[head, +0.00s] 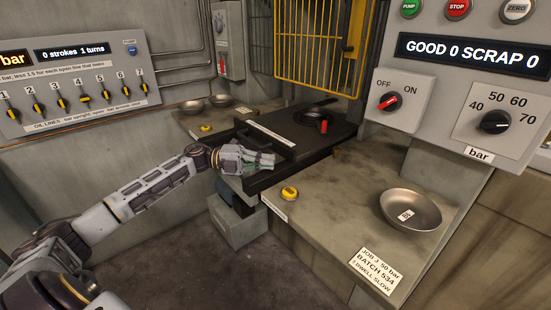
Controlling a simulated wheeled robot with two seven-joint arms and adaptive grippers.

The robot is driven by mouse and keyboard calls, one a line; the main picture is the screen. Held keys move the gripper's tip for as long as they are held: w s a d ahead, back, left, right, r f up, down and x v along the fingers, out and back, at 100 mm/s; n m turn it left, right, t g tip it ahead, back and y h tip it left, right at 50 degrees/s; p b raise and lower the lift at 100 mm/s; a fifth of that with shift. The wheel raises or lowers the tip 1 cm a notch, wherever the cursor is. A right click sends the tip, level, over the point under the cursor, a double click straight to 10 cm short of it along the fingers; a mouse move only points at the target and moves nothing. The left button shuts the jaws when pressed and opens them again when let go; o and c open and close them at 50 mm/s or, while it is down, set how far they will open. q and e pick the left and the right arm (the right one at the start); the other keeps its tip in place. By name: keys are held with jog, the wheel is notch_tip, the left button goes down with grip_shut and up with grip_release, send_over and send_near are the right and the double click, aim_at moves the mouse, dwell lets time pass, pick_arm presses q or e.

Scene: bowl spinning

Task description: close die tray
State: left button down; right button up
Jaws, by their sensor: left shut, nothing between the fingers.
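The die tray (303,143) is a black slab in the middle of the head view, below the yellow guard. It sticks out toward the front left, with a pale label strip along its top. A dark round part with a red piece (323,126) sits on it farther back. My left gripper (268,161) is shut and empty at the tray's front edge, by a dark handle bar. I cannot tell whether its fingers touch the tray. The gripper hides part of the front edge. My right gripper is not in view.
A metal bowl (411,210) and a job card (376,270) lie on the right bench (335,205), with a yellow button (290,193) near its left edge. The yellow mesh guard (318,45) stands above the tray. Two small bowls (220,100) sit on the back-left ledge.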

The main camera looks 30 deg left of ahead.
aim_at(292, 157)
pick_arm(q)
jog(key=shift+w+d, duration=0.35)
jog(key=shift+w, duration=0.5)
jog(key=shift+w+d, duration=0.3)
jog(key=shift+w, duration=0.5)
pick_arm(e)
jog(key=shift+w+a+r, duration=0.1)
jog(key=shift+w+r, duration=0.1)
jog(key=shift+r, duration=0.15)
pick_arm(q)
jog(key=shift+w, duration=0.15)
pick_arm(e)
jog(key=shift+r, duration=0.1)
